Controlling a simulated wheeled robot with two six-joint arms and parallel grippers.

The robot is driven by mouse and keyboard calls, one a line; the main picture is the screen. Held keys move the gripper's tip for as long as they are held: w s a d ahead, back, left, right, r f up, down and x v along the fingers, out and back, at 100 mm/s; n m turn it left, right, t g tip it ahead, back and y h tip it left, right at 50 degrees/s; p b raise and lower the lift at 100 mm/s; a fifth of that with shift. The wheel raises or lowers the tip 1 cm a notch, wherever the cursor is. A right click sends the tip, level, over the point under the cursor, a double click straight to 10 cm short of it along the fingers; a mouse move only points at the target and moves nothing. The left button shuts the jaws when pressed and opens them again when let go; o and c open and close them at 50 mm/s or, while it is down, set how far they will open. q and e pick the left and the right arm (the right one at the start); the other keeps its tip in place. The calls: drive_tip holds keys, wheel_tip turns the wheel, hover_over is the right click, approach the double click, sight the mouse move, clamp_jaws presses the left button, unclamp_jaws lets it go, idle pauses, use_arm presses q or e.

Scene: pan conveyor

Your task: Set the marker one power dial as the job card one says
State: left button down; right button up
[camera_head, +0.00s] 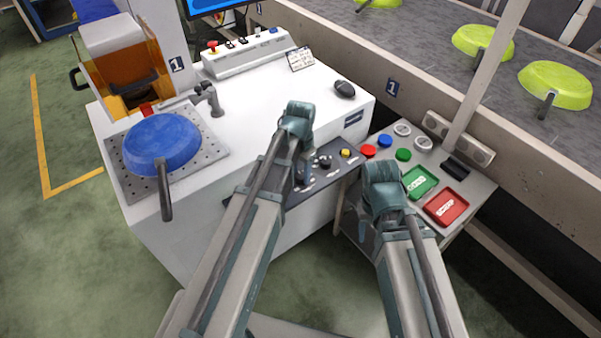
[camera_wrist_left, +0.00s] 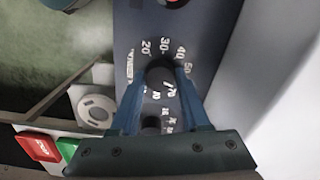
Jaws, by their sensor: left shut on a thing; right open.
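In the left wrist view my left gripper (camera_wrist_left: 160,88) is shut on a dark round dial knob (camera_wrist_left: 160,72) on the dark control panel (camera_wrist_left: 135,35). White scale numbers, among them 20, 30, 40, 50 and 70, ring the knob; its pointer cannot be made out. In the head view my left gripper (camera_head: 303,174) reaches down to this panel (camera_head: 318,180) on the white machine's front and hides the held dial. The job card (camera_head: 300,59) leans on the machine top, its text too small to read. My right gripper (camera_head: 364,232) is open and empty, beside the lower button table.
Another dark knob (camera_head: 324,162) and a yellow button (camera_head: 346,153) sit close to my left gripper. Green (camera_head: 420,181) and red (camera_head: 446,208) trays lie right of my right gripper. A blue pan (camera_head: 162,143) rests on the machine; green pans (camera_head: 555,85) sit on the conveyor.

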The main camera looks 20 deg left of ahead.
sight(301, 175)
use_arm(q)
drive_tip(key=shift+c, duration=1.9)
unclamp_jaws()
drive_tip(key=shift+r, duration=0.1)
wheel_tip(301, 175, up, 14)
drive_tip(key=p, duration=1.3)
drive_tip(key=shift+f+p, duration=0.2)
drive_tip(key=shift+p, duration=0.2)
drive_tip(key=s+d+r+n+y+p, duration=0.1)
drive_tip(key=s+d+r+p, duration=0.1)
drive_tip(key=s+d, duration=0.8)
drive_tip(key=s+r, duration=0.1)
drive_tip(key=s, duration=0.3)
drive_tip(key=shift+s+d+p, duration=0.25)
drive_tip(key=shift+d+p, duration=0.15)
